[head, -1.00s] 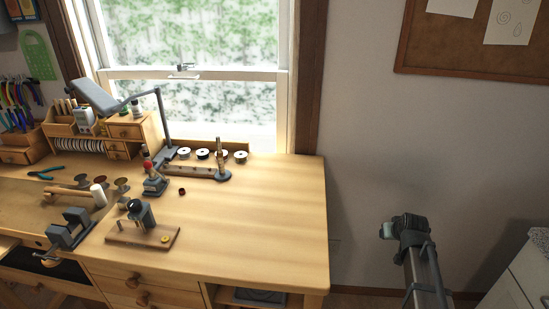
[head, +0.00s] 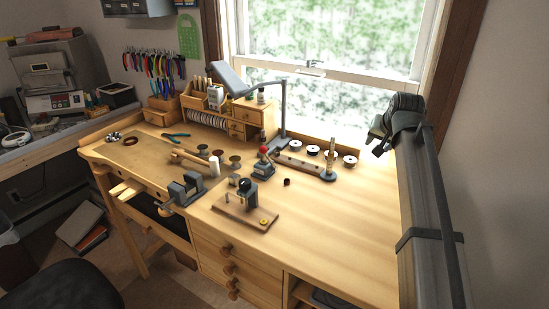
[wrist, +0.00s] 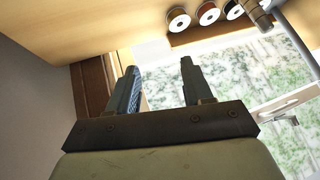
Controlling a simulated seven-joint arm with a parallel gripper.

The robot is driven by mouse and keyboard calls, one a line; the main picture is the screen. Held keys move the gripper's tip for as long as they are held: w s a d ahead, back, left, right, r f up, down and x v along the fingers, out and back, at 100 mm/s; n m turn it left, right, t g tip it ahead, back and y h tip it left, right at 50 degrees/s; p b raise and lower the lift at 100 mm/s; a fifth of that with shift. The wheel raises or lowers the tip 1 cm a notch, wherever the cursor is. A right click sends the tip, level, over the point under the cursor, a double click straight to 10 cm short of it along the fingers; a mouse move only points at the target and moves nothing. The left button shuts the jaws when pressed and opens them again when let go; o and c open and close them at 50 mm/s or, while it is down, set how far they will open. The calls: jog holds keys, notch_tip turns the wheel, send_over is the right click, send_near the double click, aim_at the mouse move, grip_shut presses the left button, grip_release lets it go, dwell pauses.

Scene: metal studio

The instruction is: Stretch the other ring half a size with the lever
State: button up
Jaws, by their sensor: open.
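A small yellow ring-like piece (head: 264,221) lies at the right end of a wooden board (head: 229,210). A dark upright tool (head: 247,191) stands on the same board. A small device with a red knob (head: 264,151) stands behind it. A grey-based post with a tan tapered top (head: 330,160) stands to its right. I cannot tell for sure which one carries the lever. My gripper (head: 380,141) is at the right, in the air by the window's right side, far from these. In the wrist view its two fingers (wrist: 158,78) are apart with nothing between them.
A desk lamp (head: 283,108) rises behind the tools. A small dark cylinder (head: 287,182) stands on the bench. A grey vise-like clamp (head: 185,188) is at the front edge. The bench's right side (head: 340,225) is clear.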

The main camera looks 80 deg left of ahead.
jog(key=s+a+r+m+g+h, duration=0.15)
jog(key=s+a, duration=0.25)
jog(key=s, duration=0.5)
jog(key=s+a+r+g+h, duration=0.15)
jog(key=s+a, duration=0.25)
jog(key=s, duration=0.5)
jog(key=m+h, duration=0.2)
jog(key=h, duration=0.1)
send_near(269, 159)
notch_tip(269, 159, down, 9)
jog(key=s, duration=0.2)
jog(key=shift+r, duration=0.25)
jog(key=shift+a, duration=0.1)
jog(key=shift+c, duration=0.4)
grip_shut()
